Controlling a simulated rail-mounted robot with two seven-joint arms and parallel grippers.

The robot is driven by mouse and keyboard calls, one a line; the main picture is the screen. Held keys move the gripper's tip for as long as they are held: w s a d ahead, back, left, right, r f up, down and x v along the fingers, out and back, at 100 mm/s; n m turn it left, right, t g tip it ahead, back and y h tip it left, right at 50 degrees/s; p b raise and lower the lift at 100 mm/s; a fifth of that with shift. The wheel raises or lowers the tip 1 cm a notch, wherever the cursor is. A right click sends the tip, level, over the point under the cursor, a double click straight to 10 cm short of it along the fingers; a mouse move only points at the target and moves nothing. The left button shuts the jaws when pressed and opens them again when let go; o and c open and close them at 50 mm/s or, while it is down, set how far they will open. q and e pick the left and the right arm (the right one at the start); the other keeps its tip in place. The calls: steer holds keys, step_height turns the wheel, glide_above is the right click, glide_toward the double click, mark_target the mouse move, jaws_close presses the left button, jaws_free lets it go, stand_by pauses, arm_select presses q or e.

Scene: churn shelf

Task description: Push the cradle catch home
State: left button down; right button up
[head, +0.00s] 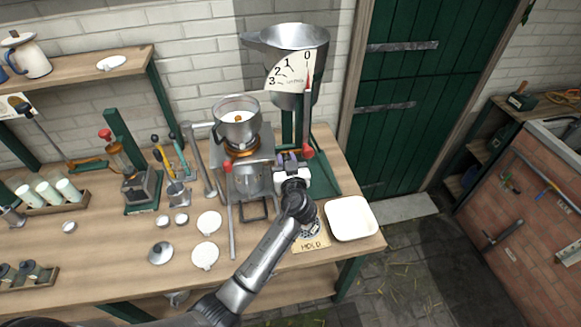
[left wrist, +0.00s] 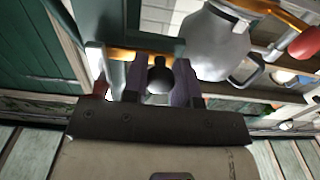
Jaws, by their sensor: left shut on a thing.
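My left gripper (head: 288,160) is at the right side of the metal machine, in front of the green stand (head: 322,178). In the left wrist view its two purplish fingers (left wrist: 160,82) are closed around a small dark rounded knob (left wrist: 159,76), which looks like the cradle catch. The gripper and arm hide most of that spot in the head view, so I cannot tell how far in the catch sits. A red-tipped handle (head: 308,151) stands just right of the gripper. My right gripper is not in view.
The machine's steel bowl (head: 237,122) is left of the gripper, and a large pail (head: 296,46) with a dial (head: 291,74) is above. A white tray (head: 351,218) and a card marked MOLD (head: 311,244) lie at the right front. White lids (head: 205,255) lie to the left.

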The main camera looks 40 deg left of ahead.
arm_select(q)
steer(key=shift+d, duration=0.15)
steer(key=c, duration=0.9)
jaws_free()
steer(key=shift+w, duration=0.15)
steer(key=shift+d, duration=0.1)
steer(key=shift+b+v, duration=1)
steer(key=shift+v, duration=5.85)
